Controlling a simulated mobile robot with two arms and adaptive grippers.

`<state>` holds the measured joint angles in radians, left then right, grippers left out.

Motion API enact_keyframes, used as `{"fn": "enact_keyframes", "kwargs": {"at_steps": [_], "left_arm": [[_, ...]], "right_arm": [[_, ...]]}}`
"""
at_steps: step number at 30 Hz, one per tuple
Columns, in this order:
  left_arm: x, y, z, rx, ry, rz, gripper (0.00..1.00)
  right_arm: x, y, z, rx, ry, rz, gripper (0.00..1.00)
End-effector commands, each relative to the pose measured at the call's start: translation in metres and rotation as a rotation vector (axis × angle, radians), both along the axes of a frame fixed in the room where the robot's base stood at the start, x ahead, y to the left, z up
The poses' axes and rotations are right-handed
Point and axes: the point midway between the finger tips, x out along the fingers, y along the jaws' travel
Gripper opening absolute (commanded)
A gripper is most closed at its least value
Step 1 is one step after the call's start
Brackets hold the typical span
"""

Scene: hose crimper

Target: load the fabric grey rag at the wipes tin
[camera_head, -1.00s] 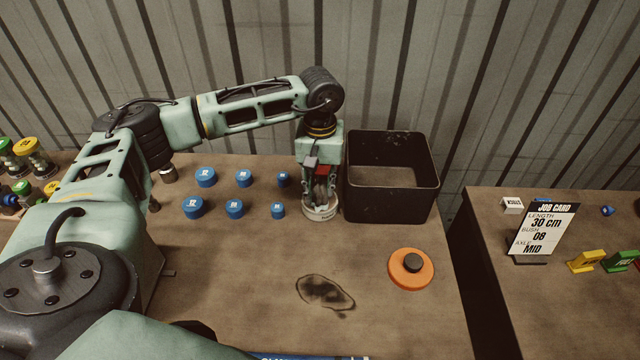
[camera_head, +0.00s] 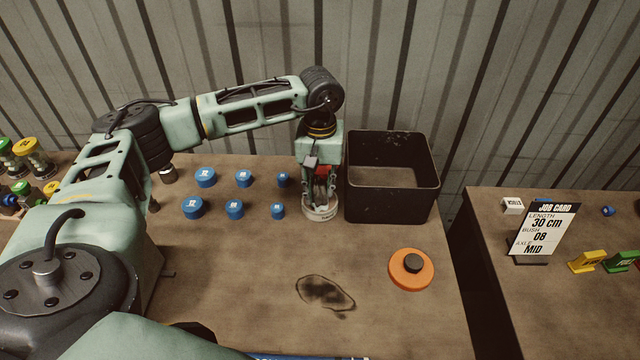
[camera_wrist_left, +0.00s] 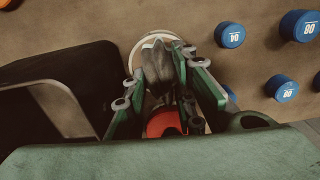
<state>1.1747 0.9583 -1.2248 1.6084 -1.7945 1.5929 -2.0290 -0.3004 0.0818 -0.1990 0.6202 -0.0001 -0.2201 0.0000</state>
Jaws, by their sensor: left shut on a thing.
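The wipes tin (camera_head: 320,211) is a small round whitish tin on the bench, left of the black bin; its rim also shows in the left wrist view (camera_wrist_left: 139,51). My left gripper (camera_head: 320,195) points straight down over the tin. It is shut on the grey rag (camera_wrist_left: 158,66), a bunched grey cloth between the fingertips at the tin's mouth. How deep the rag sits in the tin is hidden by the fingers. My right gripper is not in view.
A black open bin (camera_head: 392,213) stands close to the right of my left gripper. Several blue caps (camera_head: 234,209) stand to its left. An orange disc with a dark knob (camera_head: 398,275) and a dark stain lie in front. A gap separates the right-hand table with the job card (camera_head: 545,230).

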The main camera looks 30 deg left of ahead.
Motion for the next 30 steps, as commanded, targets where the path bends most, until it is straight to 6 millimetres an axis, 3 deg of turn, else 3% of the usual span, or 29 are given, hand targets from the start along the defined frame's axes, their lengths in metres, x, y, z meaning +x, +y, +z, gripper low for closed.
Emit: {"fn": "enact_keyframes", "kwargs": {"at_steps": [5, 30], "left_arm": [[-0.001, 0.000, 0.005, 0.000, 0.004, -0.001, 0.04], [-0.001, 0.000, 0.070, 0.000, 0.001, -0.001, 0.04]], "right_arm": [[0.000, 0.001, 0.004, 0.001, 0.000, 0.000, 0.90], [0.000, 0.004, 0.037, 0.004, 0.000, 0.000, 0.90]]}}
